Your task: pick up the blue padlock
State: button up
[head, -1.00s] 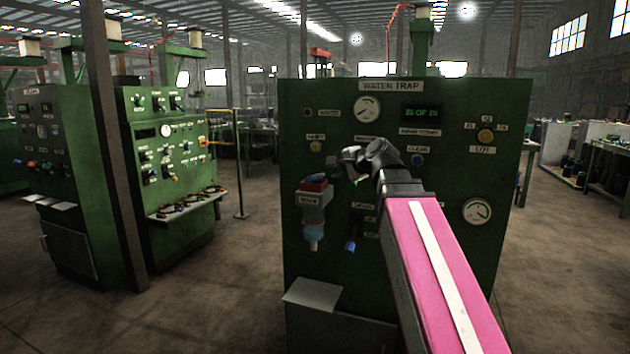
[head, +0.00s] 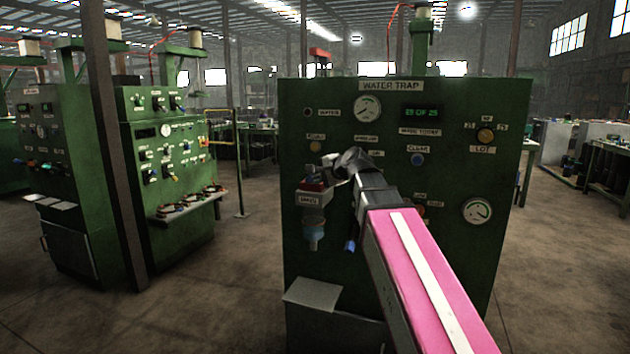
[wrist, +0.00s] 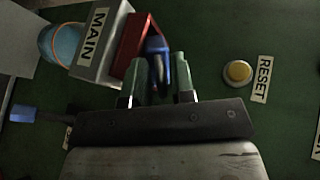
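The blue padlock (wrist: 156,48) shows in the wrist view beside a red part (wrist: 130,42) on the grey MAIN unit. My gripper (wrist: 160,76) is open, with its two green fingers apart on either side of the padlock. I cannot tell whether either finger touches it, and its lower part is dark between the fingers. In the head view my gripper (head: 330,162) is at the panel front, just above and right of the red part (head: 312,186). The padlock is too small and covered to make out clearly there.
The green WATER TRAP panel (head: 460,250) stands close in front. A blue-handled lever (wrist: 22,113) sticks out below the MAIN unit. A yellow RESET button (wrist: 238,73) is right of the gripper in the wrist view. A grey ledge (head: 313,294) juts out lower down.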

grip_shut()
jog(key=shift+r, duration=0.45)
notch_tip(320, 180, up, 3)
jog(key=shift+r, duration=0.1)
jog(key=s+a+r, duration=0.7)
jog(key=s+a, duration=0.1)
jog(key=shift+s, duration=0.25)
